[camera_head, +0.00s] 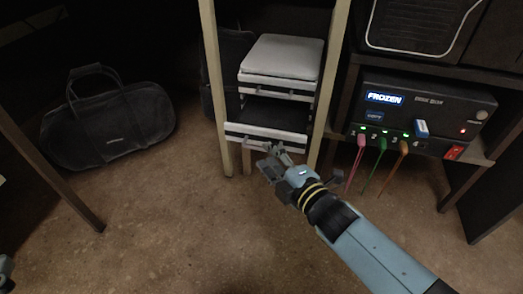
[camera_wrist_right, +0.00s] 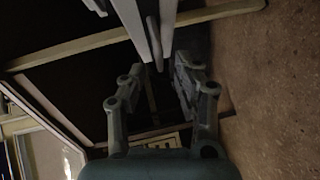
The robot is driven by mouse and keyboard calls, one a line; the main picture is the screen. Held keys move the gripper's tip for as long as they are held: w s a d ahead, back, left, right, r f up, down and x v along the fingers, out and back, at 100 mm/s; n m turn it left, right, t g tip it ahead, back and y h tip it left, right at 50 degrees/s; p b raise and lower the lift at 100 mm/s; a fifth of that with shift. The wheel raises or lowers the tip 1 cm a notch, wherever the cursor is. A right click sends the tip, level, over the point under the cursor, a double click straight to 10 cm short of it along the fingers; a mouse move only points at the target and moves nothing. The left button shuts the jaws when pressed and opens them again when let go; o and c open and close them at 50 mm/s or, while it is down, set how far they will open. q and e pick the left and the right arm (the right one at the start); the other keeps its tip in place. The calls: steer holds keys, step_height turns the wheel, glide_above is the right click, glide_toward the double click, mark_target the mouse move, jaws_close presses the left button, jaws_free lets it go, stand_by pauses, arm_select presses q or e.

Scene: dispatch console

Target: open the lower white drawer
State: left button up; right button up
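The lower white drawer (camera_head: 268,133) shows in the head view in the narrow stand at the centre, with a dark space behind the top of its front. A light bar handle runs along its front. My right gripper (camera_head: 270,157) is just in front of and below that handle. In the right wrist view the two fingers of my right gripper (camera_wrist_right: 153,80) are apart, with a pale handle bar (camera_wrist_right: 154,43) between or just beyond their tips. Contact cannot be told.
An upper white drawer unit (camera_head: 282,58) sits above. Pale posts (camera_head: 216,75) flank the drawers. A console (camera_head: 425,110) with coloured cables stands at right, on a dark shelf. A black bag (camera_head: 108,125) lies at left. The brown floor in front is clear.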

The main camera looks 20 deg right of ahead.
mark_target(263, 150)
arm_select(q)
step_height(263, 150, up, 8)
steer(key=w+t+h+b, duration=0.1)
steer(key=w+t, duration=0.1)
steer(key=t, duration=0.1)
steer(key=shift+w+d+m+t, duration=0.3)
steer(key=shift+w+d+m, duration=0.1)
steer(key=shift+d, duration=0.05)
arm_select(e)
steer(key=x, duration=0.4)
steer(key=shift+w, duration=0.1)
arm_select(q)
steer(key=shift+f, duration=0.1)
arm_select(e)
jaws_close()
